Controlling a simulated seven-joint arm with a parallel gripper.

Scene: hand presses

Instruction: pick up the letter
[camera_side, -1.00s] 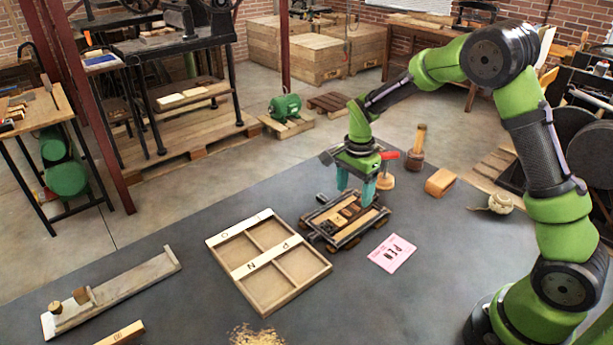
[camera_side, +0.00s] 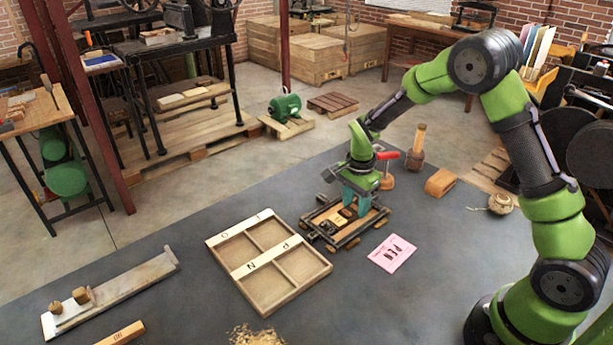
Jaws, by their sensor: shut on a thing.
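My gripper (camera_side: 357,208) is down at the small wooden hand press bed (camera_side: 322,226) with dark rails. Its teal fingers are shut on a letter block, which they mostly hide. Several small letter blocks (camera_side: 347,213) sit in the bed beside and in front of the fingers. I cannot read the held letter, nor tell whether it is clear of the bed. A pink card (camera_side: 392,253) printed "PEN" lies right of the press.
A wooden tray (camera_side: 268,262) with compartments marked with letters including P and N lies left of the press.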

